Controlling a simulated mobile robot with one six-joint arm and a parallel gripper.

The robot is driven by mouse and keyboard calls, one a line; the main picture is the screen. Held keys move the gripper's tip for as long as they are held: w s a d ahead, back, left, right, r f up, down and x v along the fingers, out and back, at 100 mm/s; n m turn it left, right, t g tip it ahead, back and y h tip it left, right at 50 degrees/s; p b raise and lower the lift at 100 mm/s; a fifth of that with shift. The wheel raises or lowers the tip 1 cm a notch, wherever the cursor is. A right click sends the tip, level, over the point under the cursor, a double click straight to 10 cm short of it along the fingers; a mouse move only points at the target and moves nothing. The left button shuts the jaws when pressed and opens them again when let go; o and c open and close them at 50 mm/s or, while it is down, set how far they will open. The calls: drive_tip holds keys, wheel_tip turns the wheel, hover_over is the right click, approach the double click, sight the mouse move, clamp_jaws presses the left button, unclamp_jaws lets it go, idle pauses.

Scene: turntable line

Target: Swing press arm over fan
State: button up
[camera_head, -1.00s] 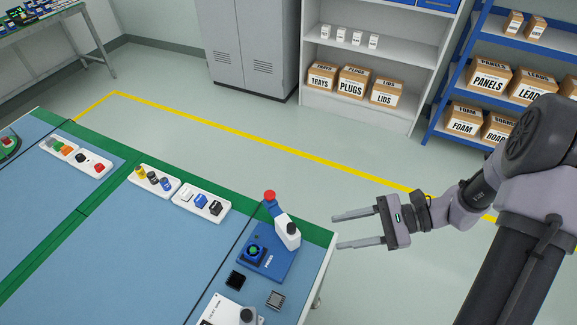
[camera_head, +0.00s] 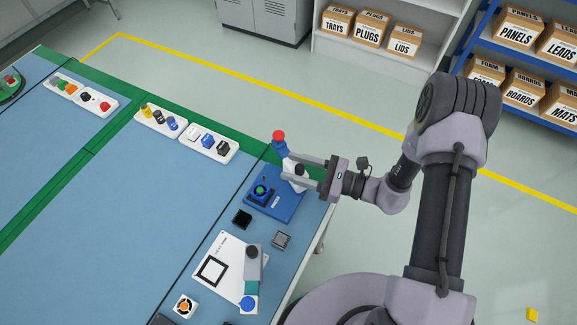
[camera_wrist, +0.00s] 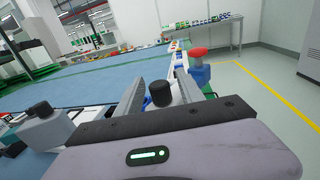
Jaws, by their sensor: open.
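The press arm (camera_head: 282,147) is a blue and white bar with a red knob (camera_head: 279,135) at its tip. It pivots on a white post with a black cap (camera_head: 299,170) on a blue base plate (camera_head: 283,208). The arm points to the back, away from the fan (camera_head: 261,190), a dark round part with a green and blue centre on the same plate. My gripper (camera_head: 288,167) is open, its fingers on either side of the post area; contact cannot be told. In the wrist view the black cap (camera_wrist: 161,92) shows between the fingers and the red knob (camera_wrist: 198,52) beyond.
A white board (camera_head: 213,270) with a grey arm (camera_head: 253,265) and blue knob lies in front. A black block (camera_head: 242,219) and a finned heat sink (camera_head: 282,240) lie nearby. White trays (camera_head: 208,143) of parts line the back edge. Floor is clear behind the table.

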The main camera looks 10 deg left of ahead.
drive_tip(key=shift+w+a, duration=0.1)
drive_tip(key=shift+a, duration=0.9)
clamp_jaws()
idle(0.7)
